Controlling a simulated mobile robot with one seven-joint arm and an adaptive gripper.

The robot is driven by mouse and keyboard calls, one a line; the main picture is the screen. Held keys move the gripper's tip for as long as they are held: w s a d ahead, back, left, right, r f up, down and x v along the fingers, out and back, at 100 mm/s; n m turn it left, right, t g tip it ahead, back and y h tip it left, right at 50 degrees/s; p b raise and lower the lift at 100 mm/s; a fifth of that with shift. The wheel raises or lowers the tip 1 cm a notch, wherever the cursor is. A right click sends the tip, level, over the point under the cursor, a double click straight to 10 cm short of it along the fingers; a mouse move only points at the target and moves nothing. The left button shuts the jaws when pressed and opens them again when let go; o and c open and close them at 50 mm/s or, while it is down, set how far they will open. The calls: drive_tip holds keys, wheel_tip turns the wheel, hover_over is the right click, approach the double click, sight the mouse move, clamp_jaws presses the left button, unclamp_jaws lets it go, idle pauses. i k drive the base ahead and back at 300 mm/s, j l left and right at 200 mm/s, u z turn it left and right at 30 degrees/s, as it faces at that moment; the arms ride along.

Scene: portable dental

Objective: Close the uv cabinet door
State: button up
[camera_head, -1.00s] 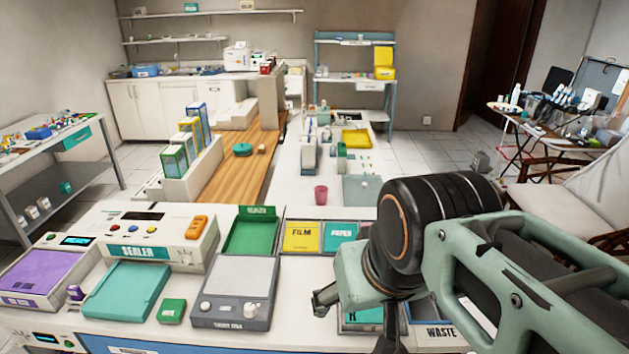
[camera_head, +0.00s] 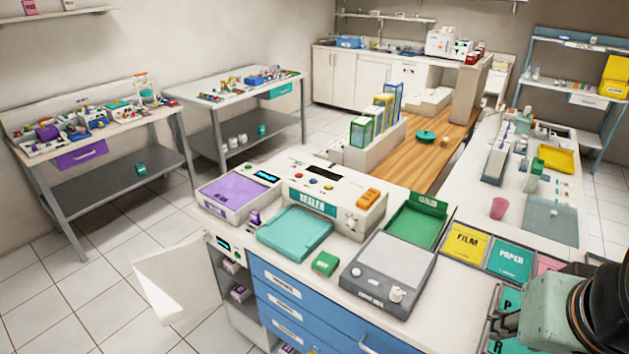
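The uv cabinet appears to be the open unit (camera_head: 230,258) at the left end of the blue-fronted counter, with a small dark display at its top. Its door seems to be the white panel (camera_head: 172,283), swung out to the left over the floor, so the shelves and small boxes inside show. My gripper (camera_head: 500,328) is at the lower right edge, far from the door and above the right part of the counter. It is only partly in frame, and I cannot tell whether its fingers are open or shut.
The counter carries a purple-topped device (camera_head: 236,193), a sealer (camera_head: 335,195), a teal tray (camera_head: 296,232) and a grey device (camera_head: 388,272). Blue drawers (camera_head: 300,300) are beside the cabinet. Tiled floor (camera_head: 80,300) is clear left of the door. Two workbenches stand behind.

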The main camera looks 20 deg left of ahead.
sight(179, 281)
drive_tip(key=j, duration=0.5)
drive_tip(key=k+j+z, duration=0.1)
drive_tip(key=j, duration=0.9)
drive_tip(key=j+z, duration=0.1)
drive_tip(key=j, duration=0.3)
drive_tip(key=k+j+z, duration=0.1)
drive_tip(key=j, duration=0.3)
drive_tip(key=k+j+z, duration=0.1)
drive_tip(key=j, duration=0.3)
drive_tip(key=k+j+z, duration=0.15)
drive_tip(key=j, duration=0.25)
drive_tip(key=j+z, duration=0.1)
drive_tip(key=j, duration=0.3)
drive_tip(key=k+j+z, duration=0.1)
drive_tip(key=j, duration=0.25)
drive_tip(key=k+j+z, duration=0.1)
drive_tip(key=j, duration=0.25)
drive_tip(key=k+j+z, duration=0.1)
drive_tip(key=k+j, duration=0.15)
drive_tip(key=k+j+z, duration=0.1)
drive_tip(key=j, duration=0.35)
drive_tip(key=k+j+z, duration=0.1)
drive_tip(key=j, duration=0.3)
drive_tip(key=k+j+z, duration=0.2)
drive_tip(key=j, duration=0.6)
drive_tip(key=i, duration=0.1)
